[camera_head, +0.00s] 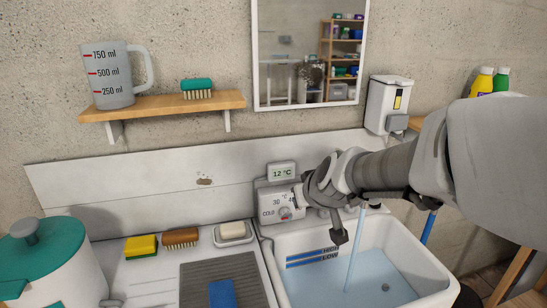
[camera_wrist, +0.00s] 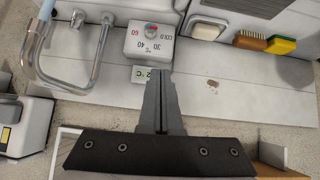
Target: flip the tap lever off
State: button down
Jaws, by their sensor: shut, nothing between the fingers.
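A stream of water (camera_head: 354,250) runs from the spout into the sink. My gripper (camera_wrist: 160,76) is shut and empty. In the wrist view its fingertips are beside the temperature box, right of the spout and apart from the lever. In the head view my arm hides most of the spout.
The temperature box (camera_head: 277,204) with its dial and a 12 °C display (camera_head: 282,171) stands close to my gripper. The sink (camera_head: 432,274) holds water. Soap (camera_head: 233,232), a brush (camera_head: 180,238) and a sponge (camera_head: 141,246) lie left. A soap dispenser (camera_head: 388,103) hangs on the wall.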

jog(key=w+d+f+n+t+h, duration=0.1)
jog(key=w+d+f+n+h, duration=0.15)
jog(key=w+f+h, duration=0.3)
jog(key=w+d+f+n+t+h+b, duration=0.1)
jog(key=w+d+f+h, duration=0.3)
jog(key=f, duration=0.3)
jog(key=w+d+f+n+t+h, duration=0.1)
jog(key=w+d+f+n+h, duration=0.15)
jog(key=w+f+h, duration=0.35)
jog(key=shift+m+y, duration=0.3)
jog(key=shift+y, duration=0.65)
jog(key=x, duration=0.9)
jog(key=shift+s+d+f, duration=0.15)
jog(key=shift+d+f, duration=0.1)
jog(key=shift+d, duration=0.2)
